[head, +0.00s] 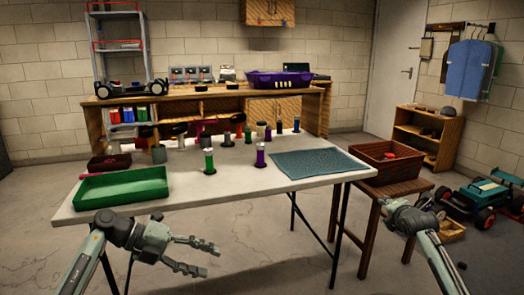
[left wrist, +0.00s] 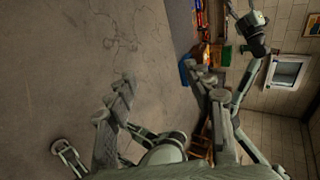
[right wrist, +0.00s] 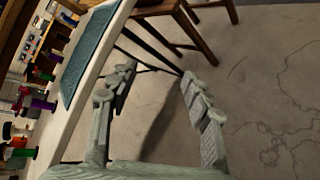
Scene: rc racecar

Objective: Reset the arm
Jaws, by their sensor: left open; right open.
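My left gripper (head: 207,259) is open and empty in front of the white table's near edge, low over the floor. Its two spread fingers also show in the left wrist view (left wrist: 162,77), with nothing between them. My right arm (head: 432,250) comes in at the lower right of the head view, in front of the wooden stand; its fingers are hard to make out there. In the right wrist view my right gripper (right wrist: 158,73) is open and empty, beside the table edge and over bare floor.
The white table (head: 235,190) carries a green tray (head: 122,188), several coloured spools and a blue-green mat (head: 318,163). A brown crate (head: 388,158) sits on a wooden stand (head: 400,187) at the right. A toy car (head: 485,197) is on the floor at the far right. The near floor is clear.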

